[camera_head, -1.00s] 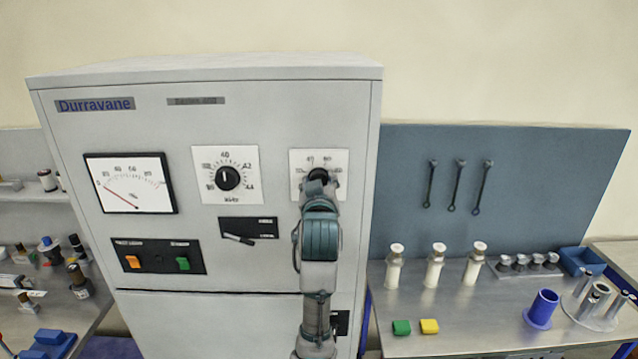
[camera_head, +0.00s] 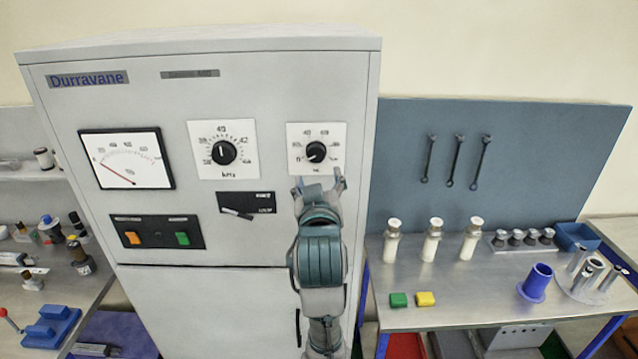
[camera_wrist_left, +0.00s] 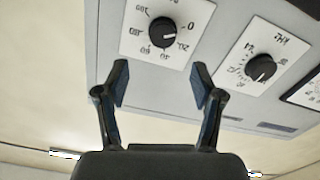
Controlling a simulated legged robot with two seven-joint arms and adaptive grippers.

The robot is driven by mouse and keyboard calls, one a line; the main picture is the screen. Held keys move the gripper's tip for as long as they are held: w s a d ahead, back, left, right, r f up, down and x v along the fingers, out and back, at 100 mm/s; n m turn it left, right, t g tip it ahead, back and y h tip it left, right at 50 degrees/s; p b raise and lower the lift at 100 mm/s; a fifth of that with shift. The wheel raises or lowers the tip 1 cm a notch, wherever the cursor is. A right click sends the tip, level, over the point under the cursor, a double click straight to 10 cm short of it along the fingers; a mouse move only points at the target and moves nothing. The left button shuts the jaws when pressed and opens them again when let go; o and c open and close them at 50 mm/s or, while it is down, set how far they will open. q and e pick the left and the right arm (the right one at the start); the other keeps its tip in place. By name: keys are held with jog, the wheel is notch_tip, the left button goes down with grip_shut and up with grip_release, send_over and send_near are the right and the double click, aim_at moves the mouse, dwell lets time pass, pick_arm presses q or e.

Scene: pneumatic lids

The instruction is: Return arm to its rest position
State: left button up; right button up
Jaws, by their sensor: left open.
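My left gripper (camera_head: 319,184) is open and empty in front of the grey cabinet (camera_head: 240,90). In the head view it sits just below the right-hand dial knob (camera_head: 316,152), apart from it. In the left wrist view the two fingers of the gripper (camera_wrist_left: 161,85) stand wide apart with nothing between them. The same right-hand knob (camera_wrist_left: 162,31) shows above the fingertips, upside down. The kHz dial knob (camera_head: 224,152) is to its left in the head view. My right gripper is not in view.
A meter (camera_head: 127,159), an orange button (camera_head: 132,238) and a green button (camera_head: 182,238) are on the cabinet. The right bench (camera_head: 460,312) carries white cylinders, a blue cup (camera_head: 537,282) and green and yellow blocks. Another bench with parts is at the left.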

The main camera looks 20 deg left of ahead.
pick_arm(q)
jog(key=shift+s+d+f, duration=0.1)
jog(key=shift+s, duration=0.2)
